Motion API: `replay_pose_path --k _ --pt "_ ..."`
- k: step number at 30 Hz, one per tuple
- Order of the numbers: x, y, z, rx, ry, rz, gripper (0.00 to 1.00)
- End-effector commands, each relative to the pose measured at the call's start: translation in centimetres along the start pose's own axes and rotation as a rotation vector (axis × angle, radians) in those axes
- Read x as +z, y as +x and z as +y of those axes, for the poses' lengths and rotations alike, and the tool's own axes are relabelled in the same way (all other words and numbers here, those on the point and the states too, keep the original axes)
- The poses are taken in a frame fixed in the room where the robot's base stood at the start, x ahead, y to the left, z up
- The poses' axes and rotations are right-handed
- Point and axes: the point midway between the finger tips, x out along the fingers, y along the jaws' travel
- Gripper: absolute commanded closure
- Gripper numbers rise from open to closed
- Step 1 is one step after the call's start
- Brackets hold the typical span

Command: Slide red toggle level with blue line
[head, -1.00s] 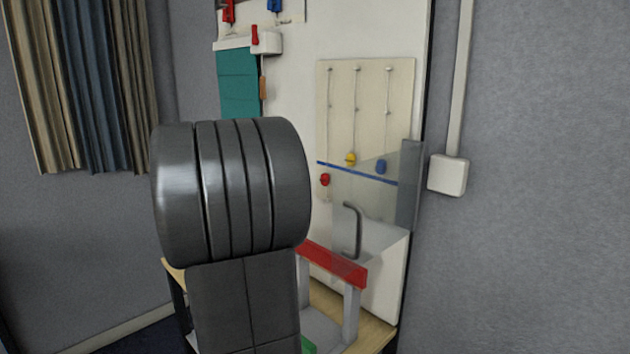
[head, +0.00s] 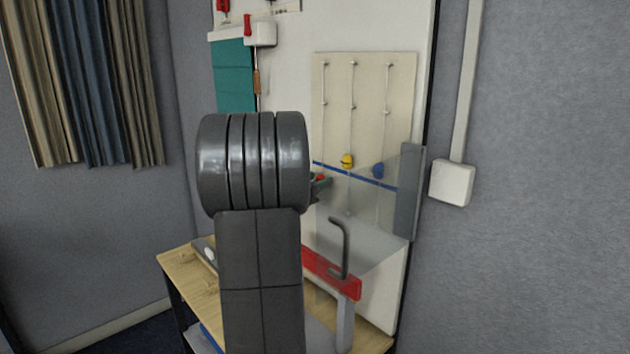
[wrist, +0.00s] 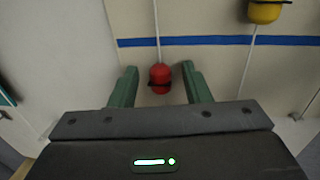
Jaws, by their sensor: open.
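The red toggle (wrist: 160,76) hangs on a white cord in the wrist view, a little below the blue line (wrist: 225,40). My gripper (wrist: 160,88) is open, with one green finger on each side of the toggle and a gap on both sides. In the head view, the toggle (head: 320,177) is mostly hidden behind my arm and finger. The blue line (head: 350,173) runs across the pale board (head: 340,110). The yellow toggle (head: 347,160) sits just above the line, and the blue toggle (head: 378,171) is at about its height.
A clear panel with a grey edge post (head: 409,195) stands at the right, in front of the board's lower part. A white box (head: 452,182) is on the right wall.

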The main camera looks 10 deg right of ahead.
Motion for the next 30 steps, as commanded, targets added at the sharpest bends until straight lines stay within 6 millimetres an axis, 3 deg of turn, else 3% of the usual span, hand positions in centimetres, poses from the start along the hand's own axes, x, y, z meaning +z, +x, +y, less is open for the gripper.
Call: replay_pose_path --k 3,9,10,16,23,30 --pt "0.0 0.0 0.0 0.0 0.0 0.0 0.58" --pt "0.0 -0.1 0.0 0.0 0.0 0.0 0.98" --pt "0.0 -0.1 0.0 0.0 0.0 0.0 1.0" --pt "0.5 -0.1 0.0 0.0 0.001 0.0 1.0" --pt "3.8 -0.1 0.0 0.001 0.003 -0.001 1.0" --pt "3.8 -0.1 0.0 0.0 0.0 0.0 1.0"
